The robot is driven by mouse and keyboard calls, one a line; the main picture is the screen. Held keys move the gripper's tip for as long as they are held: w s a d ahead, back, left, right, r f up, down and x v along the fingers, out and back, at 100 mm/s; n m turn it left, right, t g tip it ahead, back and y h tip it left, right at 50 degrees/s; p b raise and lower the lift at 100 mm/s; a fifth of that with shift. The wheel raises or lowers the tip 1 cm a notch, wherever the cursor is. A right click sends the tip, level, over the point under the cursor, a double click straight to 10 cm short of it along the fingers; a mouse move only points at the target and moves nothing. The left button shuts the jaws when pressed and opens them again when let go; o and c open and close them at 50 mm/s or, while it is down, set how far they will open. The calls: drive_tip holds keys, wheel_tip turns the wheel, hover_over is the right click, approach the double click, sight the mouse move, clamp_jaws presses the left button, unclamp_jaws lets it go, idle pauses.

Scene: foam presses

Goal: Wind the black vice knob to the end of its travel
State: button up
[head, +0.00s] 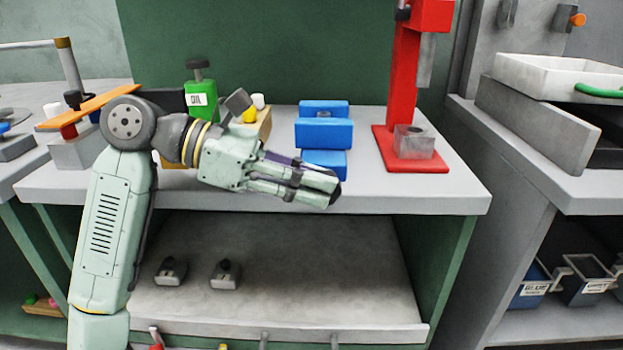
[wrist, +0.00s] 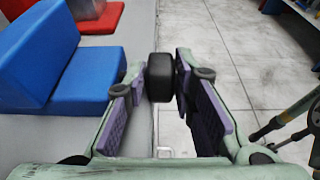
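The black vice knob (wrist: 160,77) is in the middle of the wrist view, between the fingertips of my gripper (wrist: 163,82). The pads stand against its left and right sides with no clear gap, so my gripper looks shut on it. The blue vice (wrist: 75,75) is to the left of the knob in the wrist view. In the head view the blue vice (head: 323,132) stands on the bench, and my gripper (head: 335,191) is in front of it at the bench's front edge. The fingers hide most of the knob there.
A red press (head: 410,165) stands right of the vice, with a clear block on its base. A lower shelf (head: 310,270) holds small grey pieces. Grey floor is open beyond the bench edge in the wrist view.

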drive_tip(key=shift+o, duration=0.2)
drive_tip(key=v, duration=1.2)
